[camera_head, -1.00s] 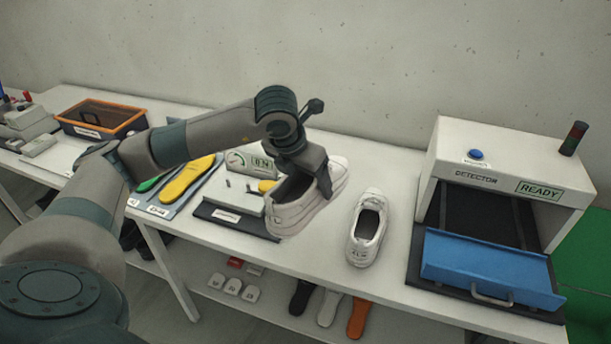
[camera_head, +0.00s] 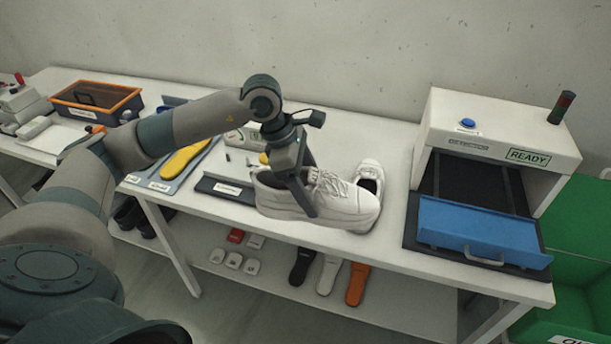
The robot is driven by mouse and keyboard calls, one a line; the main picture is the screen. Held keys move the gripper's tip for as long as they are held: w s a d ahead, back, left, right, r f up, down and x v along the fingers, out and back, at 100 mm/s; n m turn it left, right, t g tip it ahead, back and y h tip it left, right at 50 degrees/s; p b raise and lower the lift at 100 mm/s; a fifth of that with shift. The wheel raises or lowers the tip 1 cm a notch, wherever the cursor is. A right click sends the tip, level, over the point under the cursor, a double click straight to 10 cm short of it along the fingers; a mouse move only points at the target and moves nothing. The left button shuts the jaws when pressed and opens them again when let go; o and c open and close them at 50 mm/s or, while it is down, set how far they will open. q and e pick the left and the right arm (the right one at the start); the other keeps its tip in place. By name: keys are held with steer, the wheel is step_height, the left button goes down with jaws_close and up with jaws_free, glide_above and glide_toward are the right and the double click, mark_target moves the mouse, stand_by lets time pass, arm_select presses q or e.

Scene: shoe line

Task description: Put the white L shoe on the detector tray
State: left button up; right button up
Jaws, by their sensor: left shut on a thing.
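A white shoe (camera_head: 345,206) is held side-on above the table, its toe to the right and its heel to the left. My left gripper (camera_head: 305,200) is shut on this shoe's side near the opening. A second white shoe (camera_head: 370,172) stands on the table behind it, partly hidden by the held shoe. I cannot read an L mark on either shoe. The detector tray (camera_head: 480,230) is blue with a handle and sticks out at the front of the white detector (camera_head: 500,135), whose sign reads READY. The tray looks empty. My right gripper is out of view.
A dark mat with a gauge device (camera_head: 240,140) lies left of the held shoe. Yellow insoles (camera_head: 185,158) and an orange-rimmed box (camera_head: 97,100) are farther left. A green bin (camera_head: 575,260) stands right of the table.

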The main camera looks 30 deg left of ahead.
mark_target(325, 221)
arm_select(q)
steer(key=d+m+g, duration=0.1)
steer(key=m, duration=0.1)
steer(key=s+d+m+g, duration=0.1)
steer(key=m, duration=0.2)
steer(key=s+d+m+g, duration=0.1)
steer(key=m, duration=0.2)
steer(key=shift+s+d+f, duration=0.25)
steer(key=shift+d+f, duration=0.1)
steer(key=m, duration=0.2)
steer(key=s+d+f+m+g+b, duration=0.1)
steer(key=m, duration=0.1)
steer(key=s+d+m+g+y, duration=0.1)
steer(key=m, duration=0.1)
steer(key=shift+s+d+f+m, duration=0.15)
steer(key=shift+s+d+m, duration=0.1)
steer(key=shift+m, duration=0.15)
step_height(325, 221, down, 8)
steer(key=s+d+m+g+y+b, duration=0.1)
steer(key=s+d+m+y+b, duration=0.1)
steer(key=m+b, duration=0.6)
steer(key=shift+s+y+b, duration=0.25)
steer(key=shift+y+b, duration=0.25)
steer(key=shift+y, duration=0.1)
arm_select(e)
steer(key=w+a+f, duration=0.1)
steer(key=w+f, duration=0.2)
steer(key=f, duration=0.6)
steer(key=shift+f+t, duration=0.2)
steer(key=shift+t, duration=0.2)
